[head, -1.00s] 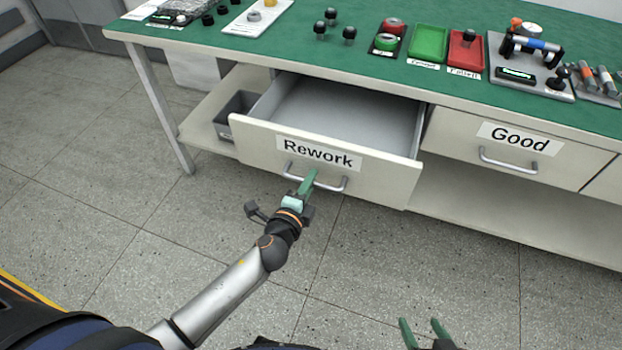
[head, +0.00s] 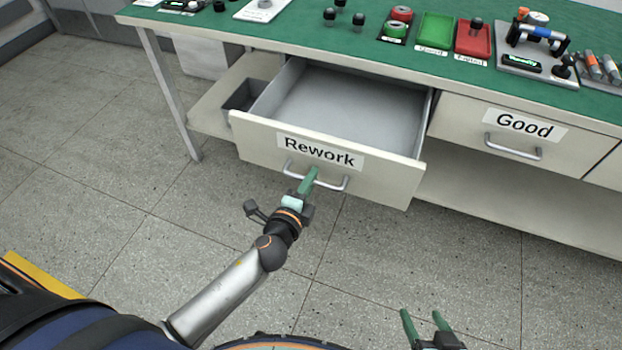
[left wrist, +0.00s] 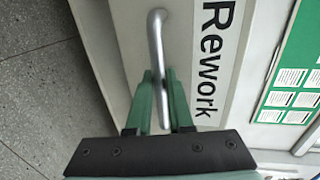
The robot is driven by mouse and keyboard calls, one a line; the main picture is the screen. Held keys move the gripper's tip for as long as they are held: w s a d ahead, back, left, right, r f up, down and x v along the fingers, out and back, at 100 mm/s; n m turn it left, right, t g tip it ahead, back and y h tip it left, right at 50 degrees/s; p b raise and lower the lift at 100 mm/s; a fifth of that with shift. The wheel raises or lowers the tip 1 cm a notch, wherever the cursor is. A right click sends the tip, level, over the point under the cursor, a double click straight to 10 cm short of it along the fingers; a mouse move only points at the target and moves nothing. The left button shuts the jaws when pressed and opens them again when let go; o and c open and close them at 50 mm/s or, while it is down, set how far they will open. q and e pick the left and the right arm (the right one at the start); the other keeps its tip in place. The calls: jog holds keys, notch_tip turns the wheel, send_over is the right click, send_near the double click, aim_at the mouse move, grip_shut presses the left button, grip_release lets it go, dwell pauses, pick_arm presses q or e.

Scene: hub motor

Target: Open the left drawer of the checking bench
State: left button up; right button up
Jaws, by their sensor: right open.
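The left drawer (head: 247,149), labelled "Rework", stands pulled well out of the checking bench (head: 300,50), and its grey inside looks empty. My left gripper (head: 311,175) is at the bar handle (head: 333,184) on the drawer front. In the left wrist view the green fingers (left wrist: 160,100) lie on both sides of the handle (left wrist: 157,45), closed around the bar. My right gripper (head: 425,325) is open and empty at the bottom edge of the head view, clear of the bench.
The "Good" drawer (head: 490,125) to the right is shut. On the green top are a red tray (head: 473,40), a green tray (head: 435,31), black knobs and a fixture (head: 537,60). A dark bin (head: 243,97) sits on the lower shelf. Floor in front is clear.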

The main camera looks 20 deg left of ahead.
pick_arm(q)
jog(key=o, duration=0.4)
jog(key=v, duration=1.2)
jog(key=shift+s+b, duration=0.25)
jog(key=shift+b, duration=0.2)
pick_arm(e)
jog(key=w+r+t, duration=0.2)
jog(key=w+r, duration=0.1)
jog(key=shift+d, duration=0.15)
jog(key=shift+s, duration=0.1)
